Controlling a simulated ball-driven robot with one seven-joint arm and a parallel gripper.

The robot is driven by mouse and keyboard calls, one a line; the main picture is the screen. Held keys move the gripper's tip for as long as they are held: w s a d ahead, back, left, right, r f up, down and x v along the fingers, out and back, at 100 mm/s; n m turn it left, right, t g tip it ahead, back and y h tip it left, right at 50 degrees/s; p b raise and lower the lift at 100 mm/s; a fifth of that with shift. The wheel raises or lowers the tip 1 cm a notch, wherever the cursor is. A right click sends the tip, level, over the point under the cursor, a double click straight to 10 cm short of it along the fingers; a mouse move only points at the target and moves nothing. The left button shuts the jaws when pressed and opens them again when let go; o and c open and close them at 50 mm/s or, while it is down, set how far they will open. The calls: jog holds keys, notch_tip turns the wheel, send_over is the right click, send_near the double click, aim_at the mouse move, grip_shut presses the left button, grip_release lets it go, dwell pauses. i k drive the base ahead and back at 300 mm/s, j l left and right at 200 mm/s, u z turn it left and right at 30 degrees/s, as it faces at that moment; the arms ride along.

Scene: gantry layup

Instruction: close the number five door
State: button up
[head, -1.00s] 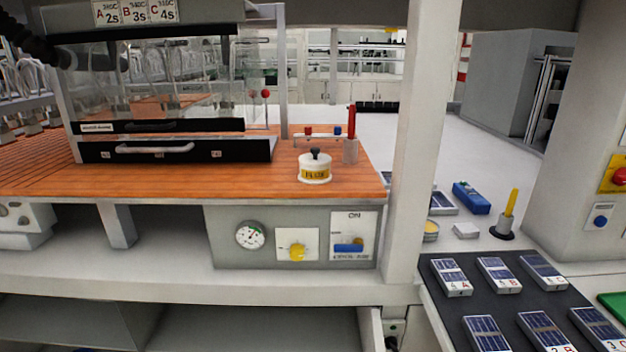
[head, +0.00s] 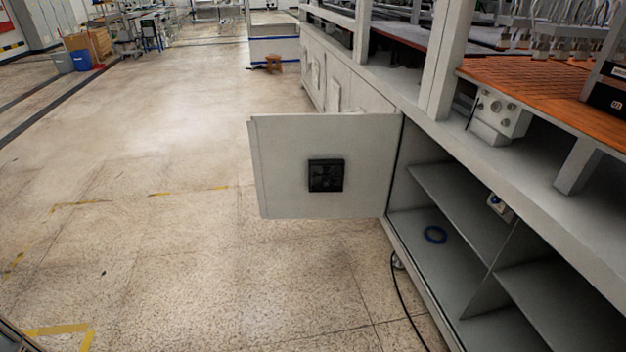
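A light grey cabinet door (head: 282,160) stands wide open in the head view, swung out from the bench over the floor. Its inner face shows a black square fitting (head: 326,175). I see no number on it, so I cannot tell from the picture whether it is number five. It is hinged at the left edge of an open cabinet (head: 450,215) under the bench. My gripper is not in view.
A black cable (head: 405,305) hangs to the floor at the cabinet front. The speckled floor (head: 150,260) left of the door is clear. An orange worktop (head: 530,85) lies above.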

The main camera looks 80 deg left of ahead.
aim_at(284, 149)
jog(key=k+u, duration=0.4)
jog(key=k+j+u, duration=0.25)
jog(key=u, duration=0.2)
jog(key=k+u, duration=0.1)
jog(key=u, duration=1.95)
jog(key=i+l+u, duration=0.25)
jog(key=i+l, duration=0.2)
jog(key=i, duration=0.25)
jog(key=i+l+u, duration=0.3)
jog(key=i+l, duration=0.45)
jog(key=i, duration=0.5)
jog(key=i+l, duration=0.2)
jog(key=i, duration=0.4)
jog(key=i+l, duration=0.15)
jog(key=i, duration=0.5)
jog(key=i+z, duration=0.1)
jog(key=i, duration=0.45)
jog(key=i+j+z, duration=0.1)
jog(key=i, duration=0.45)
jog(key=i+j+z, duration=0.1)
jog(key=i, duration=0.45)
jog(key=i+z, duration=0.1)
jog(key=z, duration=3.05)
